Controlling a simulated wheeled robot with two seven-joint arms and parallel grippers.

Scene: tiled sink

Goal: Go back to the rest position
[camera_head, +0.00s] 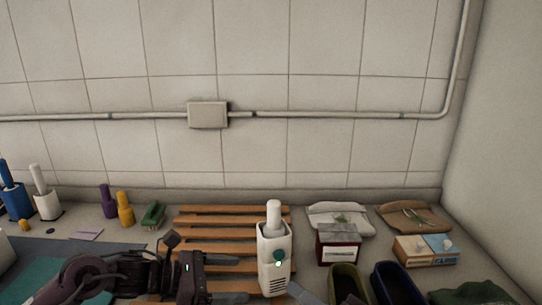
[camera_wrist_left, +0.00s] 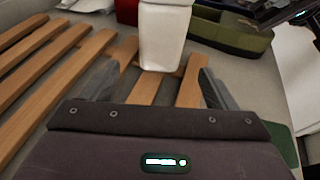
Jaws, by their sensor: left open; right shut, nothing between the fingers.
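My left gripper (camera_head: 243,280) reaches in from the lower left over the wooden slatted rack. It is open and empty. In the left wrist view its two grey fingers (camera_wrist_left: 158,80) stand apart. A white holder with a white handle on top (camera_head: 273,255) stands upright at the rack's right end, just beyond the left fingertips. It also shows in the left wrist view (camera_wrist_left: 164,35), with its top cut off. My right gripper (camera_head: 305,294) shows only as a grey finger end at the bottom edge, right of the white holder; it is shut and empty.
The slatted rack (camera_head: 200,220) lies on the counter. Right of it are a red-and-white box (camera_head: 338,245), an olive bin (camera_head: 346,283), a blue bin (camera_head: 397,282) and a blue-and-orange box (camera_head: 425,248). Bottles (camera_head: 124,210) and holders (camera_head: 45,203) stand at left. A tiled wall closes the back.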

